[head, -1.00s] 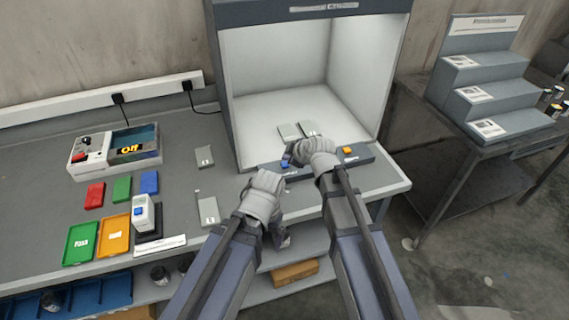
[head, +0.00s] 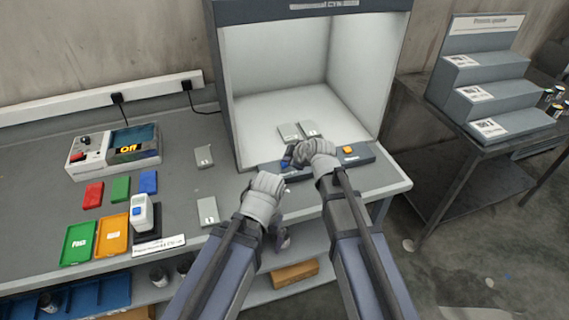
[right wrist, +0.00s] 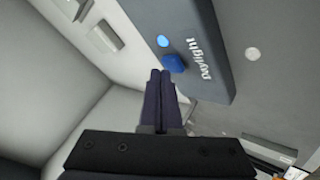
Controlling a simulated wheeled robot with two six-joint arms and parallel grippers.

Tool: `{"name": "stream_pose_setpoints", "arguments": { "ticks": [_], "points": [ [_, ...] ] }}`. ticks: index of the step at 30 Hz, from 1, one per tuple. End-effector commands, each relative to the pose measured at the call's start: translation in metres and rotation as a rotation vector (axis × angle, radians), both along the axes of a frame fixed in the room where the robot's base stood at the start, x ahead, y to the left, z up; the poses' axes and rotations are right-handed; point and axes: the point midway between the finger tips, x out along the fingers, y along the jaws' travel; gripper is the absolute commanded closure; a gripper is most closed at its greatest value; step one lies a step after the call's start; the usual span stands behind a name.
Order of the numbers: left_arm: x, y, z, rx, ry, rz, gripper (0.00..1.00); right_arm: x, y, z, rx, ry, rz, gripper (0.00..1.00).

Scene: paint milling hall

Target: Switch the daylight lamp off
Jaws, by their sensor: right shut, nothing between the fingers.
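The light booth (head: 242,100) stands open at the back of the bench, its inside pale and bright. Along its front runs a dark control strip (head: 330,161). In the right wrist view the strip carries a blue button (right wrist: 174,63) beside the word Daylight, with a bright blue round light (right wrist: 163,41) next to it. My right gripper (head: 289,157) is shut and empty; its tips (right wrist: 160,74) point at the blue button and look just short of it; contact cannot be told. My left gripper (head: 281,238) hangs low at the bench's front edge, its fingers mostly hidden.
An orange button (head: 348,149) sits at the strip's right end. Two grey panels (head: 290,133) lie inside the booth. On the left are a device showing Off (head: 88,159), coloured trays and a white handheld instrument (head: 141,212). A stepped stand (head: 480,90) is at right.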

Motion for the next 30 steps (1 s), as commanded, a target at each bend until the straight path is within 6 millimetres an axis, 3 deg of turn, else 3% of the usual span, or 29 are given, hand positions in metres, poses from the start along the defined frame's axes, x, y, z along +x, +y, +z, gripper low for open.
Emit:
{"name": "stream_pose_setpoints", "arguments": {
  "ticks": [18, 30],
  "points": [
    [0.0, 0.0, -0.008, 0.0, 0.0, 0.0, 0.02, 0.0, 0.0, -0.008, 0.0, 0.0, 0.0, 1.0],
    [0.0, 0.0, 0.005, 0.0, 0.0, 0.0, 0.02, 0.0, 0.0, 0.005, 0.0, 0.0, 0.0, 1.0]
  ]
}}
